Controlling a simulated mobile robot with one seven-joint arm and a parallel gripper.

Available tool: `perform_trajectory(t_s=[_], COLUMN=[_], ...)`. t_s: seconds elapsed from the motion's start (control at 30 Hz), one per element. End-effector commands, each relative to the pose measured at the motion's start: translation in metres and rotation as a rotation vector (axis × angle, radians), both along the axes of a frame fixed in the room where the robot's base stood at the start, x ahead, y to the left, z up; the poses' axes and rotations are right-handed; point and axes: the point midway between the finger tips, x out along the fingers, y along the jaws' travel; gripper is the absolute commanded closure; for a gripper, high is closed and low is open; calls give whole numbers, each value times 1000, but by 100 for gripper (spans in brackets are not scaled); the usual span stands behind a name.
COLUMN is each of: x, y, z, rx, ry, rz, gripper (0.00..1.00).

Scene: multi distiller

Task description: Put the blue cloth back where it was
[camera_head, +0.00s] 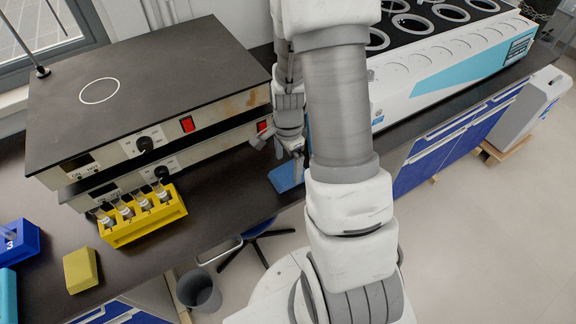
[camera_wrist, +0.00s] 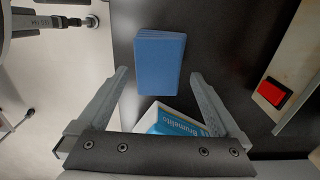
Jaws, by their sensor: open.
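The blue cloth (camera_wrist: 160,58) looks like a folded, layered rectangular pad lying on the dark bench top in the wrist view. It also shows in the head view (camera_head: 286,177) near the front edge of the bench, partly hidden by my arm. My gripper (camera_wrist: 158,74) is open and empty, its fingertips on either side of the cloth's near end in the picture. In the head view my gripper (camera_head: 296,152) hangs over the bench just behind the cloth. I cannot tell its exact height above the cloth.
A white-and-blue printed box (camera_wrist: 172,119) lies beneath my gripper. A hot plate unit (camera_head: 150,90) with red switches stands left, with a yellow vial rack (camera_head: 143,222) before it. A yellow sponge (camera_head: 80,270) lies farther left. A large white distiller (camera_head: 450,60) stands right.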

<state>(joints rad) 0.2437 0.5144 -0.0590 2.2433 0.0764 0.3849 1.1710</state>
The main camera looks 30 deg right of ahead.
Motion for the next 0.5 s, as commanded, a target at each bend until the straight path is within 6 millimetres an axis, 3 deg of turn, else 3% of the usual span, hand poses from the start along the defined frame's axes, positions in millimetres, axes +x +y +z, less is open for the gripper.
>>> perform_trajectory(t_s=[0.3, 0.5], x=[1, 0], y=[0, 0], z=[68, 92], rx=[-1, 0], ry=[-5, -1], rz=[1, 2], gripper=[0, 0])
